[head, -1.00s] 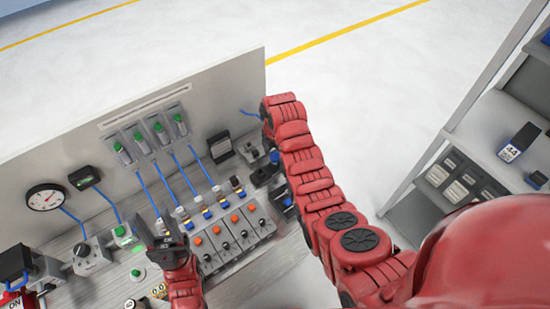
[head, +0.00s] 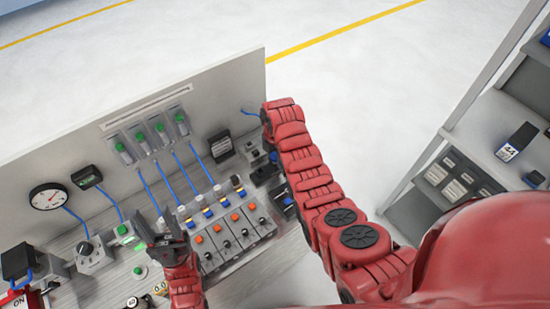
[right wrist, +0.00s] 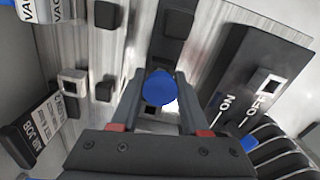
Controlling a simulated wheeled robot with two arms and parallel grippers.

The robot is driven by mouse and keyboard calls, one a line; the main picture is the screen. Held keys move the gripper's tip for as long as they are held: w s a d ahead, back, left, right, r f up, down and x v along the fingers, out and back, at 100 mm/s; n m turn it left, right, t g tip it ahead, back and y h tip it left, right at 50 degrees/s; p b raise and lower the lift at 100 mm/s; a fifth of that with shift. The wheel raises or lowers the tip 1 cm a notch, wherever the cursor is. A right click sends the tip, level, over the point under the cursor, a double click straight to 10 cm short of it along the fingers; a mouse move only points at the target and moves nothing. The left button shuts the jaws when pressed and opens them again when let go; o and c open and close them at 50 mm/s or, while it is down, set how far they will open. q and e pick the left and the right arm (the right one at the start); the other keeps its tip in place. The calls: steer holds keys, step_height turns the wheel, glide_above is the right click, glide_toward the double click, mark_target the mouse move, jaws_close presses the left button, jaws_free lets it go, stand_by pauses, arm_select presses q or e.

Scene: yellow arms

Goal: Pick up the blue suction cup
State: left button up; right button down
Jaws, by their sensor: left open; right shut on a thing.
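The blue suction cup (right wrist: 160,86) is a round blue disc in the right wrist view. It sits between the fingertips of my right gripper (right wrist: 160,98), which is shut on it. I cannot tell whether the cup is clear of the surface behind it. In the head view my red right arm hides the cup and the right gripper. My left gripper (head: 160,230) is open over the bench in the head view, left of the row of valve blocks. I see nothing between its fingers.
A bench panel (head: 70,150) carries a round gauge (head: 47,197), blue tubes and valve blocks with orange buttons (head: 223,228). In the right wrist view a dark switch block (right wrist: 262,80) stands close to the right finger. A shelf (head: 480,140) stands at the right. The floor behind is clear.

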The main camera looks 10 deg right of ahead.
mark_target(275, 155)
steer(key=shift+r, duration=0.15)
steer(key=shift+r+b, duration=0.8)
steer(key=shift+r, duration=0.1)
step_height(275, 155, up, 3)
steer(key=shift+w+f+b, duration=0.1)
steer(key=shift+f+b, duration=0.05)
steer(key=shift+b, duration=0.65)
step_height(275, 155, up, 5)
steer(key=p, duration=0.5)
steer(key=shift+r, duration=0.2)
steer(key=shift+f, duration=0.1)
